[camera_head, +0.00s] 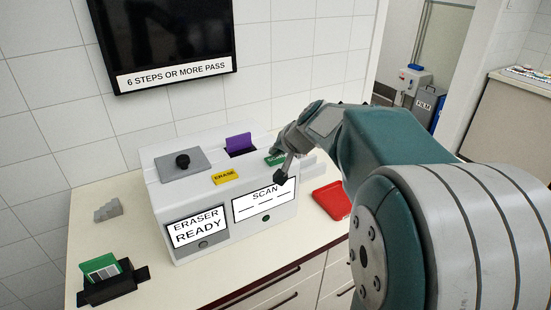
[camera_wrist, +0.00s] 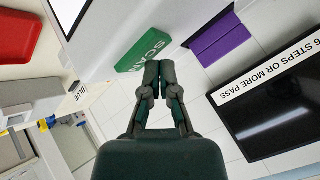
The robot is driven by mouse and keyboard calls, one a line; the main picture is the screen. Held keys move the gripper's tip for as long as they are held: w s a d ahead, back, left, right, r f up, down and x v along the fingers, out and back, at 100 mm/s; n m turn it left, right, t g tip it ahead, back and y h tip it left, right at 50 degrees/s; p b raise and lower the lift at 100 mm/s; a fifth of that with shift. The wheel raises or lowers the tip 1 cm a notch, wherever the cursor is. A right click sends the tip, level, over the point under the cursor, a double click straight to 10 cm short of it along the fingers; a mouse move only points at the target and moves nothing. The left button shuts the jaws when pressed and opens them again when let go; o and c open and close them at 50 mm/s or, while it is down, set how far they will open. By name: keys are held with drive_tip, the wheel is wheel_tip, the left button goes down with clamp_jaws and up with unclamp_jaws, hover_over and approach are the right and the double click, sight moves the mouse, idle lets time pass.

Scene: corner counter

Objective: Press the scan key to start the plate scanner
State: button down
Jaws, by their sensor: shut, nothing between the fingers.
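The white plate scanner (camera_head: 150,178) stands on the counter. Its green scan key (camera_head: 271,161) is on the top near the right end, partly hidden behind my gripper. The key also shows in the wrist view (camera_wrist: 140,53), with its lettering upside down. My gripper (camera_head: 281,179) is shut and empty, with its fingertips near the scan key. In the wrist view my gripper (camera_wrist: 159,66) has its fingers together beside the key's edge; I cannot tell whether they touch it. The scan screen (camera_head: 264,204) reads SCAN above dashes. A purple plate (camera_head: 239,141) stands in a slot behind.
A yellow ERASE key (camera_head: 225,177) and an ERASER READY screen (camera_head: 196,228) are left of the scan side. A black knob (camera_head: 182,160) is on top. A red tray (camera_head: 333,200) lies right. A wall display (camera_head: 165,40) reads 6 STEPS OR MORE PASS. A green plate (camera_head: 107,269) sits front left.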

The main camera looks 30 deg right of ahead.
sight(276, 159)
drive_tip(key=shift+f, duration=0.45)
idle(0.6)
drive_tip(key=shift+r, duration=0.9)
drive_tip(key=shift+r, duration=2.5)
drive_tip(key=s+a+f+n+g, duration=0.2)
drive_tip(key=s+a+n, duration=0.2)
drive_tip(key=s+a, duration=0.7)
drive_tip(key=s+a+f+n, duration=0.1)
drive_tip(key=s+f, duration=0.2)
drive_tip(key=s, duration=0.4)
drive_tip(key=s+a+f+n+g+h, duration=0.1)
drive_tip(key=s+a+f+n, duration=0.1)
drive_tip(key=s, duration=0.5)
drive_tip(key=shift+a+f+g, duration=0.2)
drive_tip(key=shift+f+g, duration=0.1)
drive_tip(key=shift+f, duration=0.6)
